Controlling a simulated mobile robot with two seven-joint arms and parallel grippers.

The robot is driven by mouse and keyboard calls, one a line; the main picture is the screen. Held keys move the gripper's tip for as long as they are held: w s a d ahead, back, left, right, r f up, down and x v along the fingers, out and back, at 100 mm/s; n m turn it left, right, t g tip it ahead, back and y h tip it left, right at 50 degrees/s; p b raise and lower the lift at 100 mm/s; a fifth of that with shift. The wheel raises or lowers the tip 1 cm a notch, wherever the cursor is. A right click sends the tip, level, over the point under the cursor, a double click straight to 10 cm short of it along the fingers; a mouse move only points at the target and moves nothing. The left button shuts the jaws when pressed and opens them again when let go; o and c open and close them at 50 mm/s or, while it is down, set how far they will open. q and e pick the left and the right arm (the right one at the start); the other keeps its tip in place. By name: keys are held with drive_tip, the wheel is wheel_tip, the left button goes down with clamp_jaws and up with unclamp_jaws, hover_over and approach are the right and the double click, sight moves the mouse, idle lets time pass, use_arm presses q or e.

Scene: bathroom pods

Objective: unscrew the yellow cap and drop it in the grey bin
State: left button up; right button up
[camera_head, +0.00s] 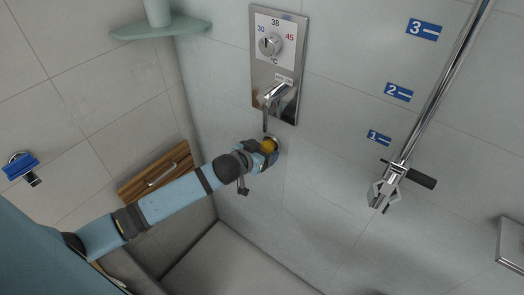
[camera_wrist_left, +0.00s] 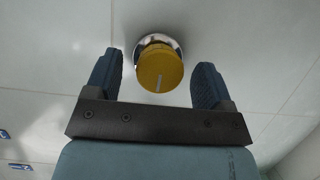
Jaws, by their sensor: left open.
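The yellow cap (camera_head: 268,146) sits on a round chrome fitting on the tiled wall, below the shower lever. In the left wrist view the yellow cap (camera_wrist_left: 160,70) faces me with a pale line mark on it, and the chrome fitting (camera_wrist_left: 152,42) shows behind it. My left gripper (camera_head: 264,152) is at the cap. In the left wrist view its two blue fingers (camera_wrist_left: 158,80) are open, one on each side of the cap, with a gap on both sides. My right gripper is not in view. No grey bin can be made out in these frames.
A steel shower panel (camera_head: 260,75) with a dial and a lever (camera_head: 272,94) is just above my left gripper. A chrome rail (camera_head: 440,85) stands to the right. A wooden panel with a handle (camera_head: 150,175) is behind my left arm.

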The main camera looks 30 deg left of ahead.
use_arm(q)
drive_tip(key=c, duration=1)
drive_tip(key=shift+n+h+p, duration=0.9)
drive_tip(key=shift+n+p, duration=0.2)
drive_tip(key=shift+n, duration=0.1)
